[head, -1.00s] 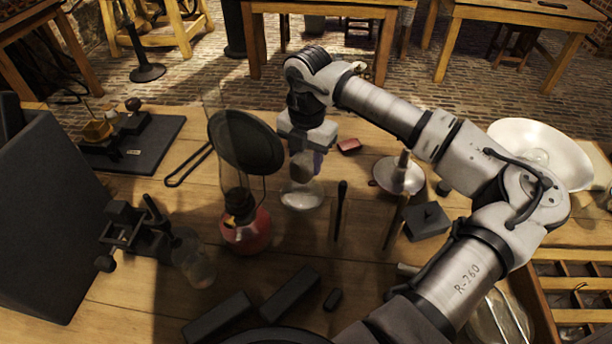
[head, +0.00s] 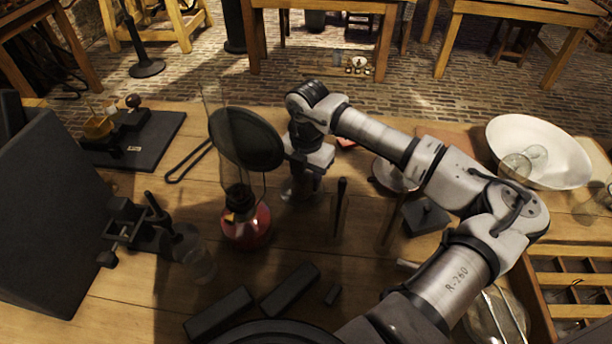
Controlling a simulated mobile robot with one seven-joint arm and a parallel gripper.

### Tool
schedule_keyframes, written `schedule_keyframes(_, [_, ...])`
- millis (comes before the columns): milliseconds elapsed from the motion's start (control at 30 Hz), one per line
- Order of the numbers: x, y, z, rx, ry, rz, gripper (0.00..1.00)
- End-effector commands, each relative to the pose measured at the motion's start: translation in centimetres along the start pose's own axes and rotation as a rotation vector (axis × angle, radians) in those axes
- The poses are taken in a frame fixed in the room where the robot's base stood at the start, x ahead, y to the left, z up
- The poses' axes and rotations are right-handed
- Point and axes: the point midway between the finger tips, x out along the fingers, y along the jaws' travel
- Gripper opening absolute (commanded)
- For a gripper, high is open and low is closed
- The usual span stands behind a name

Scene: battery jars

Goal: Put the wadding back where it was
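My gripper (head: 304,184) points down at the middle of the table, just right of the lamp with the red base. Its lower end reaches a clear round glass vessel (head: 287,191), which it partly covers. The fingers are small and dark here, so I cannot tell whether they are open or shut, or whether they hold anything. I cannot make out the wadding for certain.
The red-based glass lamp (head: 246,228) and a round black disc (head: 246,140) with a handle stand close left of my gripper. A dark upright stick (head: 341,205) stands to its right. A white basin (head: 560,170) with glassware is at the right. Dark blocks (head: 290,289) lie in front.

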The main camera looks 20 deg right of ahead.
Motion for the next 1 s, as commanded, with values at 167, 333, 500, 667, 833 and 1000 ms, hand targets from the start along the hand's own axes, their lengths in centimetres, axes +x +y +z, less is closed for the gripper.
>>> schedule_keyframes(167, [0.0,0.0,0.0,0.0,0.001,0.0,0.46])
schedule_keyframes(333, [-0.1,0.0,0.0,0.0,0.001,0.0,0.46])
schedule_keyframes(500, [-1.1,0.0,0.1,0.001,-0.003,0.0,0.46])
schedule_keyframes(667, [-4.4,0.0,0.1,0.001,-0.005,0.0,0.46])
schedule_keyframes(833, [-8.2,0.0,0.1,0.001,-0.005,-0.001,0.46])
schedule_keyframes(1000, [-10.9,0.0,0.1,0.001,-0.002,-0.001,0.46])
